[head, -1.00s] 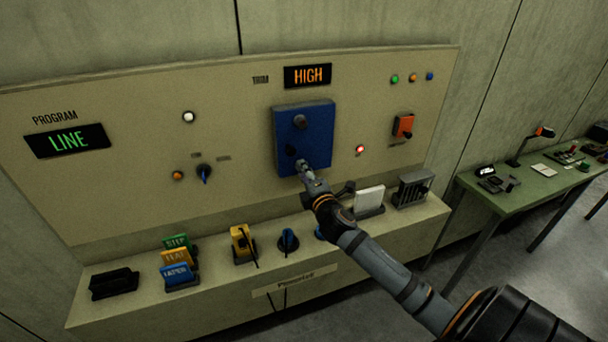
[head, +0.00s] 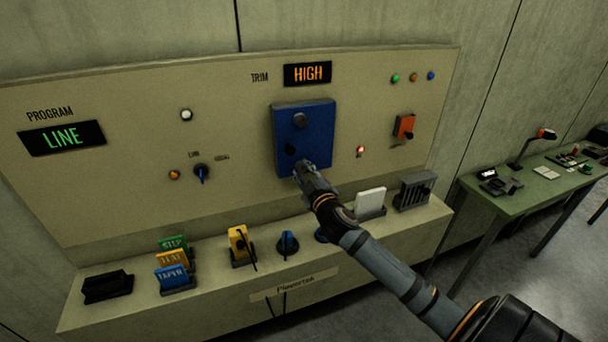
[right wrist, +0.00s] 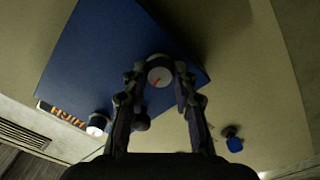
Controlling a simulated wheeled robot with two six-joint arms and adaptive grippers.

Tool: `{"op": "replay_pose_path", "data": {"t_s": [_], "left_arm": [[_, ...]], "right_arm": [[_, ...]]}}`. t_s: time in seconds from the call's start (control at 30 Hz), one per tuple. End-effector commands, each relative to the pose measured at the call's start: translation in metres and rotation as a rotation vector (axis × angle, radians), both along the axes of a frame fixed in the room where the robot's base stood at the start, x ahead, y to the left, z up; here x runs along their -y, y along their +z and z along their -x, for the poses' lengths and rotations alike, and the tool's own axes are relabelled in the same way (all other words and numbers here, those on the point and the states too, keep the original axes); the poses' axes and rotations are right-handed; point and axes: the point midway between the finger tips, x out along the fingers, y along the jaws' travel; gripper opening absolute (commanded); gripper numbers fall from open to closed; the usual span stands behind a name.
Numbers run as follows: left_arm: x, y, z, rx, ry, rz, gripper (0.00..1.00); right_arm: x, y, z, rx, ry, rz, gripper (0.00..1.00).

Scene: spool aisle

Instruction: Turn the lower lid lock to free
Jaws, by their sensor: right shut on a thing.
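The blue lid (head: 318,130) is on the sloping panel, with a grey round upper lock (head: 300,120) and a dark knob (head: 291,149) below it. My right gripper (head: 303,168) is at the lid's lower edge and hides the lower lock in the head view. In the right wrist view, the lower lid lock (right wrist: 159,72) is a pale round knob with a red mark. My right gripper's fingers (right wrist: 160,78) are shut on it from both sides. The upper lock also shows there at the lower left (right wrist: 97,125). My left gripper is not in view.
A ledge below the panel holds coloured cards (head: 174,260), a yellow block (head: 240,245), a blue knob (head: 287,243) and a white card (head: 370,202). An orange switch (head: 404,126) is right of the lid. A green table (head: 530,178) stands further right.

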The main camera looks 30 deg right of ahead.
Motion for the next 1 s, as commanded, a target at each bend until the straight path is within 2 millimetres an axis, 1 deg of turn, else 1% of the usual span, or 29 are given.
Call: {"op": "replay_pose_path", "data": {"t_s": [0.2, 0.4, 0.97, 1.0], "left_arm": [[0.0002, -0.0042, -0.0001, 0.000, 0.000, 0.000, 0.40], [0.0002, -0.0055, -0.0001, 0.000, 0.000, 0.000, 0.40], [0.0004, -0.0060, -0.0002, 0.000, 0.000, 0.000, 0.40], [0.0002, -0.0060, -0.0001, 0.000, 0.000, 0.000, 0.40]], "right_arm": [[0.0005, -0.0023, 0.0001, 0.024, -0.002, -0.115, 0.00], [0.0007, -0.0023, 0.0002, 0.036, -0.003, -0.172, 0.00], [0.0007, -0.0023, 0.0002, 0.041, -0.002, -0.196, 0.00], [0.0006, -0.0023, 0.0003, 0.041, -0.002, -0.196, 0.33]]}}
